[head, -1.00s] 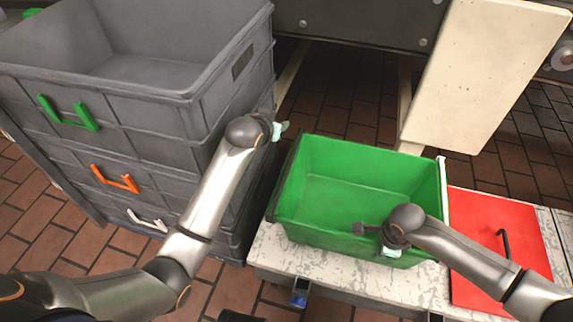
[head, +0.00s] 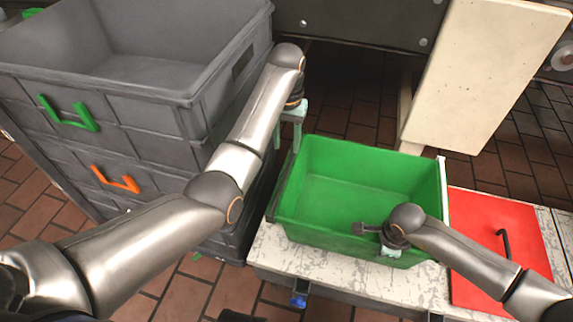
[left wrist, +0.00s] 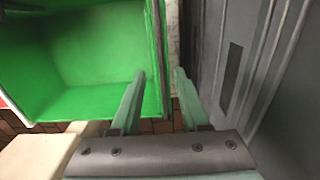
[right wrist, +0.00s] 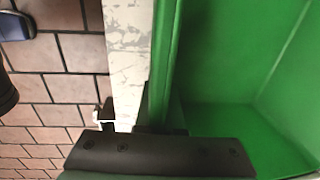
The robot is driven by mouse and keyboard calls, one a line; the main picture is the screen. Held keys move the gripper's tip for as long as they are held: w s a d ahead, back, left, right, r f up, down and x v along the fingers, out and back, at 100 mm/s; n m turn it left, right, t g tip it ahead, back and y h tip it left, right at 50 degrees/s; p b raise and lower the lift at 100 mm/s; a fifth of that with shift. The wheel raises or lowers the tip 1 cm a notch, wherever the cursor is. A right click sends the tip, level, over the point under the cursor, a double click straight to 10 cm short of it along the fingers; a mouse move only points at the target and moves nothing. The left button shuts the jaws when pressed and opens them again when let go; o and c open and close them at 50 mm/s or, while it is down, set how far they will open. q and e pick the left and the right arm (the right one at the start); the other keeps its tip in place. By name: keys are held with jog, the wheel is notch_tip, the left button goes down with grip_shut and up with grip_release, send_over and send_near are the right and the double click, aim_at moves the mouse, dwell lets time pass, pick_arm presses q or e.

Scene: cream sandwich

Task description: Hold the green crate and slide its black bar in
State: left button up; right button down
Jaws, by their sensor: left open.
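The green crate (head: 350,180) sits upright on the pale bench, open at the top. The black bar (head: 283,185) is a dark strip along the crate's left rim; it also shows in the left wrist view (left wrist: 164,30). My left gripper (head: 288,135) is open above the far left corner of the crate. In the left wrist view its two pale fingers (left wrist: 160,75) lie either side of the bar's line; contact cannot be told. My right gripper (head: 391,251) is shut on the crate's near wall, which runs between its dark fingers in the right wrist view (right wrist: 163,110).
Grey stacked crates (head: 130,130) stand close on the left, beside my left arm. A red panel (head: 490,285) with a black handle (head: 504,245) lies right of the crate. A white strip (head: 443,190) runs along the crate's right side. A cream board (head: 480,70) leans behind.

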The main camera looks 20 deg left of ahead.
aim_at(287, 171)
pick_arm(q)
notch_tip(287, 171, down, 9)
jog(key=shift+f, duration=0.15)
jog(key=shift+c, duration=0.2)
grip_shut()
dwell(1.3)
